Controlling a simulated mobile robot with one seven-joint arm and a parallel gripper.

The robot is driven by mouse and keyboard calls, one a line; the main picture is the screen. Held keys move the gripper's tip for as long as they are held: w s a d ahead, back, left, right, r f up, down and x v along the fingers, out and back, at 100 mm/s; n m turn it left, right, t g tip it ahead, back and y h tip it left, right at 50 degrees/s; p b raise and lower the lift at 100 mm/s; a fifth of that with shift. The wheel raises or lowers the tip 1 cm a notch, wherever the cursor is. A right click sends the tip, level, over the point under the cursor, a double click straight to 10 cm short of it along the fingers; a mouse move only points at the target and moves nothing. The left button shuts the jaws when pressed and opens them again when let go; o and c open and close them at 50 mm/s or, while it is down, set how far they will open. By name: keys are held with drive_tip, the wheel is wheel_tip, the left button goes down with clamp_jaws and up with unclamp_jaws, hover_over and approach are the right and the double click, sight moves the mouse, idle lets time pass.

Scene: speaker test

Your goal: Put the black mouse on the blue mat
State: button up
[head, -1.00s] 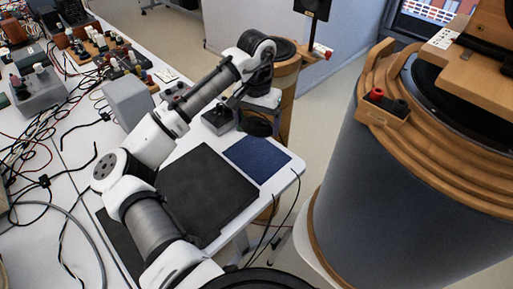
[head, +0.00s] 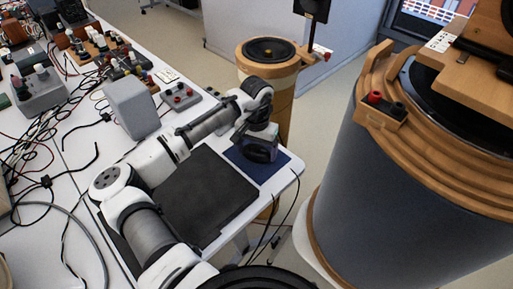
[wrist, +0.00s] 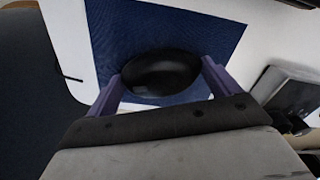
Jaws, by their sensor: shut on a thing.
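The black mouse (head: 262,153) is over the blue mat (head: 275,172) at the table's right end. My gripper (head: 262,144) is above it, pointing down. In the wrist view the mouse (wrist: 160,73) lies between the two purple fingers of my gripper (wrist: 160,84), which are shut on its sides. The mat (wrist: 112,28) fills the background behind the mouse. I cannot tell whether the mouse touches the mat. The near part of the mat is hidden by the gripper in the wrist view.
A large dark pad (head: 208,190) lies left of the mat on the white table (head: 75,145). A grey box (head: 132,107) and a small box with knobs (head: 180,97) stand behind my arm. Cables and instruments crowd the left. A big grey drum (head: 400,185) stands right of the table.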

sight(256, 148)
drive_tip(key=shift+f, duration=0.15)
drive_tip(key=o, duration=0.8)
drive_tip(key=shift+c, duration=0.2)
wheel_tip(256, 148, up, 12)
drive_tip(key=b, duration=0.1)
drive_tip(key=shift+r, duration=0.2)
